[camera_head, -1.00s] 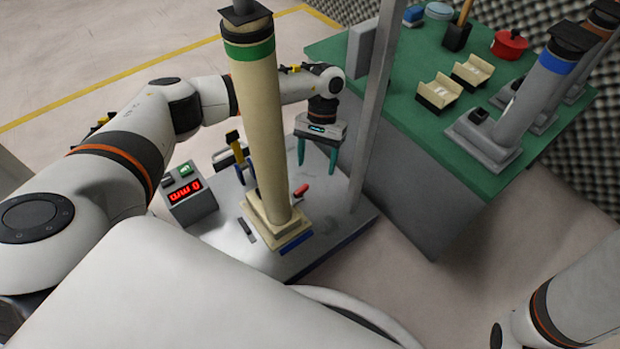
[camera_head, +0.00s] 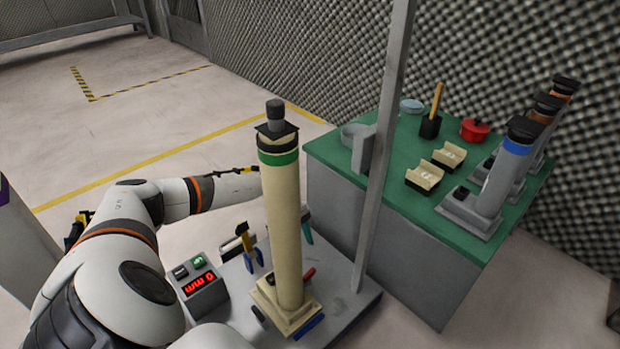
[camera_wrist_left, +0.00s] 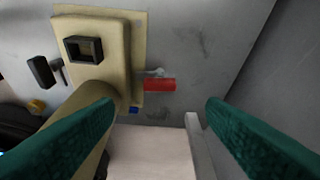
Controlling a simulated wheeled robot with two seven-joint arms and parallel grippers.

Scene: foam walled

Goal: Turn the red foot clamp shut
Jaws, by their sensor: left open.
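The red foot clamp (camera_head: 309,274) is a short red lever at the foot of the cream column (camera_head: 284,225), on its right side. In the left wrist view the red lever (camera_wrist_left: 160,85) lies beside the cream foot block (camera_wrist_left: 95,50), on a small metal arm. My left gripper (camera_wrist_left: 160,105) is open, its two teal fingers wide apart, with the lever seen between them and apart from both. In the head view the column hides most of this gripper; only a teal finger (camera_head: 306,232) shows. My right gripper is out of view.
A grey post (camera_head: 376,170) rises from the grey base plate (camera_head: 345,312) right of the column. A red-digit display box (camera_head: 203,290) stands at left. The green table (camera_head: 400,200) at right carries cream cradles, a red pot (camera_head: 474,130) and grey columns (camera_head: 500,180).

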